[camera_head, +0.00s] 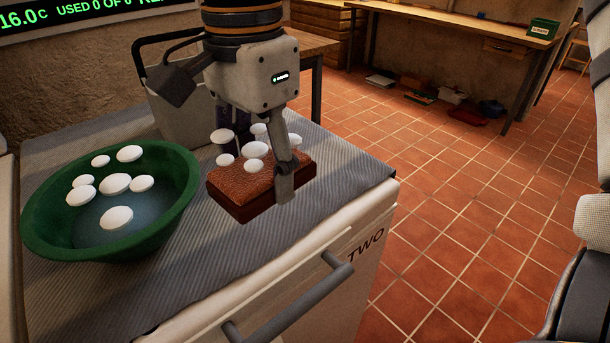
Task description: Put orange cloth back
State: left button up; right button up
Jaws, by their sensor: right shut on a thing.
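Several white discs (255,150) show on and around the far part of the cloth. Whether the cloth touches the ribbed top, I cannot tell. My left gripper is not in view.
A green bowl (40,225) with several white discs stands left on the ribbed mat (250,255). A grey container (180,125) stands behind. A handle (290,300) juts from the front marked TWO. A wooden bench (450,22) stands far back, beyond open tiled floor.

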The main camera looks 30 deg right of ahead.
jog(key=shift+s+d+r, duration=0.1)
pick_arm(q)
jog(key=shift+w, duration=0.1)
pick_arm(e)
jog(key=w+d+f, duration=0.2)
jog(key=w+f, duration=0.1)
jog(key=w, duration=0.1)
jog(key=w+d+f+b, duration=0.1)
jog(key=w+d+f, duration=0.1)
jog(key=w+f, duration=0.2)
jog(key=w+d+f+b, duration=0.1)
jog(key=w+d+f, duration=0.2)
jog(key=w, duration=0.1)
jog(key=shift+w+f, duration=0.1)
jog(key=shift+f, duration=0.85)
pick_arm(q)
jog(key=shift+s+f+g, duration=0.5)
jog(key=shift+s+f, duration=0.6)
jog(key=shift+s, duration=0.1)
pick_arm(e)
jog(key=shift+f, duration=0.35)
